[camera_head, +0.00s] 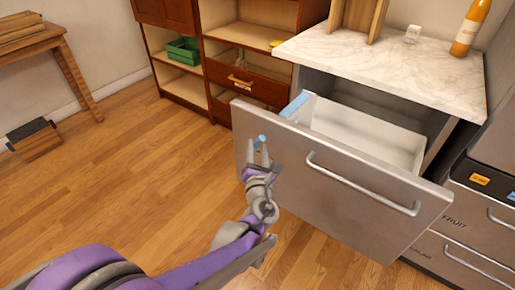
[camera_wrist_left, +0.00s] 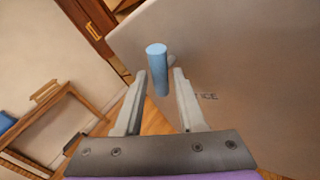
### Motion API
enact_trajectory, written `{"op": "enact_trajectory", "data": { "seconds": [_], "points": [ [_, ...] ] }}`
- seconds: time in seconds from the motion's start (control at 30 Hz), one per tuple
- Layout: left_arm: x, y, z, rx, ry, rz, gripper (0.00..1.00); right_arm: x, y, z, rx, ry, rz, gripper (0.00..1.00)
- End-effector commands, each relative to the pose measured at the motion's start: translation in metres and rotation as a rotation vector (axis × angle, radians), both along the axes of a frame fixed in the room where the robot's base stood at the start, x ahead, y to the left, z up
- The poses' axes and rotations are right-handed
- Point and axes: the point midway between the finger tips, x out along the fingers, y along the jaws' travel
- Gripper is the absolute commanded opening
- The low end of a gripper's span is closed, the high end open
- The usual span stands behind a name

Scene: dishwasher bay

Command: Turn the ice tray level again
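The ice drawer (camera_head: 330,185) is pulled out under the marble counter; its grey front also fills the right of the left wrist view (camera_wrist_left: 245,60). A light blue edge (camera_head: 295,104) shows at the drawer's left inside end; I cannot tell if this is the ice tray or how it is tilted. A blue round peg (camera_head: 261,139) stands out from the drawer front's upper left, and shows in the left wrist view (camera_wrist_left: 158,70). My left gripper (camera_head: 258,152) is open, its fingers either side of the peg's line, with no clear contact. My right gripper is not in view.
The drawer has a long bar handle (camera_head: 362,185) right of the peg. Labelled drawers are at lower right. Wooden floor (camera_head: 110,190) on the left is open.

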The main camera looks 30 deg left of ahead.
Motion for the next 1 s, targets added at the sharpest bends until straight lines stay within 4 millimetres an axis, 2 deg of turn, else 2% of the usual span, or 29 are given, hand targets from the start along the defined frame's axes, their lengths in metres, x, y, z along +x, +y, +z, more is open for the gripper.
{"op": "enact_trajectory", "data": {
  "seconds": [0.13,0.4,0.47,0.63,1.0],
  "points": [
    [0.0078,0.0055,-0.0001,0.0,0.001,0.0,0.4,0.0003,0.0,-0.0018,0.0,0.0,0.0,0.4],
    [0.0087,0.006,0.0002,-0.001,0.0,0.0,0.4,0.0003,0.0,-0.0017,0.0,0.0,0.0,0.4],
    [0.0086,0.006,0.0002,-0.001,0.0,0.0,0.3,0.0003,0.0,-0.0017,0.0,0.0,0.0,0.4],
    [0.0085,0.0059,0.0002,-0.001,0.0,0.0,0.0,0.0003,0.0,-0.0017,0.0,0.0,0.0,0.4],
    [0.0083,0.0057,0.001,-0.015,0.002,0.0,0.0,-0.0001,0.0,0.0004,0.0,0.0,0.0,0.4]
  ]
}}
